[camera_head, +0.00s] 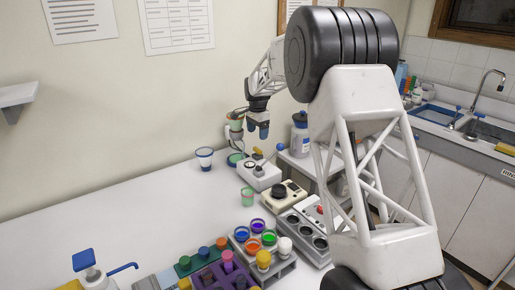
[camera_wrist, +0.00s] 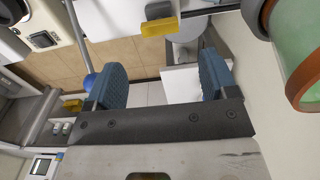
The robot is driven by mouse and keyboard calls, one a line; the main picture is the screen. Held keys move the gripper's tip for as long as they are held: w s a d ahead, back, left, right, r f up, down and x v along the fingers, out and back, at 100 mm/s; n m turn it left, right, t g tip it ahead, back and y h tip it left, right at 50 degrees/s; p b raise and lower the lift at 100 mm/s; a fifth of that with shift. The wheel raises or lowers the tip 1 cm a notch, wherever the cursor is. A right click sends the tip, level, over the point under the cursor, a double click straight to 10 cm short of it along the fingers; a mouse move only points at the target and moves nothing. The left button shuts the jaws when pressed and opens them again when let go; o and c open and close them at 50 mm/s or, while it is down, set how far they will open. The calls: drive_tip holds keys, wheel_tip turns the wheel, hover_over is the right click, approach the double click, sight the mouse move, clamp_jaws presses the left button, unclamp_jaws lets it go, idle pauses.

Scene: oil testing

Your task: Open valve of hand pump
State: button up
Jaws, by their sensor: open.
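The hand pump (camera_head: 258,176) appears to be the white box on the table near the wall, with dark and yellow parts on top and a blue ball (camera_head: 281,147) on a lever. A yellow piece (camera_head: 257,150), possibly its valve, is on top. My gripper (camera_head: 258,131) is above it, open and empty, with blue fingertips pointing down. In the wrist view, a yellow piece (camera_wrist: 160,27) lies beyond the open fingers, between them in the picture and touching neither. Which yellow piece is the valve, I cannot tell.
An orange-rimmed container with green contents (camera_wrist: 305,55) is close to the right finger; it hangs near the wall (camera_head: 236,121).

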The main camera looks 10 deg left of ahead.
sight(258, 149)
drive_tip(key=shift+f, duration=3.85)
drive_tip(key=c, duration=0.9)
